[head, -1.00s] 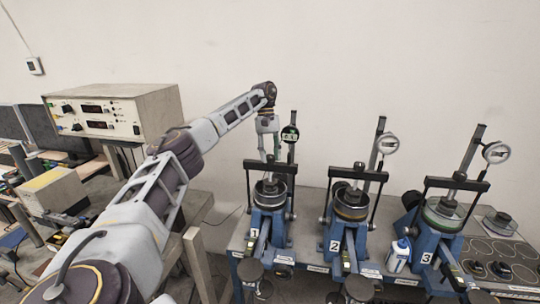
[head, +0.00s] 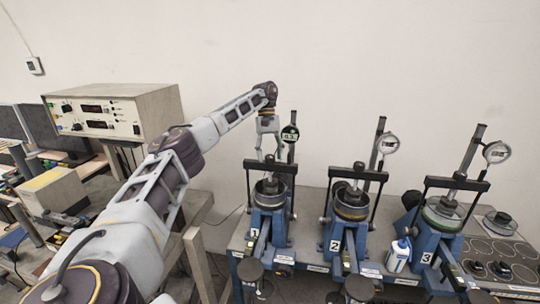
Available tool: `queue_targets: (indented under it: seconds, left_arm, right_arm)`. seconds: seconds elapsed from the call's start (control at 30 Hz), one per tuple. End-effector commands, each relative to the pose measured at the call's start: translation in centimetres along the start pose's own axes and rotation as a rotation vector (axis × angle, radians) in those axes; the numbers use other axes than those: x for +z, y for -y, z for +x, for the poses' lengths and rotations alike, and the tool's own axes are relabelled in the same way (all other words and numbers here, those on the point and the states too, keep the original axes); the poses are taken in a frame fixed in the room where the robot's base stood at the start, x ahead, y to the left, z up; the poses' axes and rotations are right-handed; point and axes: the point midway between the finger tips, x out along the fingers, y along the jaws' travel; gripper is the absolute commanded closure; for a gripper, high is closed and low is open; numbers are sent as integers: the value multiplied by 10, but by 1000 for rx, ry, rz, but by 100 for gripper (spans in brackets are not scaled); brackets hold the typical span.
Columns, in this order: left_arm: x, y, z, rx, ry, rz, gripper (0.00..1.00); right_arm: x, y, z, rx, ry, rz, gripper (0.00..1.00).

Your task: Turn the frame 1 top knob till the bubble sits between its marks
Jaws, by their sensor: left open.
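Frame 1 (head: 268,222) is the blue lever frame at the left of the row, with a "1" plate on its front. My right gripper is not in view.
Frame 2 (head: 346,238) and frame 3 (head: 428,245) stand to the right, each with a round dial gauge. A white and blue bottle (head: 397,256) stands between them. A beige instrument box (head: 150,112) is at the left.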

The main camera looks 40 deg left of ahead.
Motion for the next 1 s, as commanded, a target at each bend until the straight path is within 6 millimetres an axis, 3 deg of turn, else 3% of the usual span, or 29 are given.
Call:
queue_targets:
  seconds: [0.47, 1.0]
  left_arm:
    - [0, 0, 0, 13, 0, -30, 44]
    - [0, 0, 0, 73, 1, -177, 44]
  right_arm:
    - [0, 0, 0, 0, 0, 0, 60]
    - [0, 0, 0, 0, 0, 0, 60]
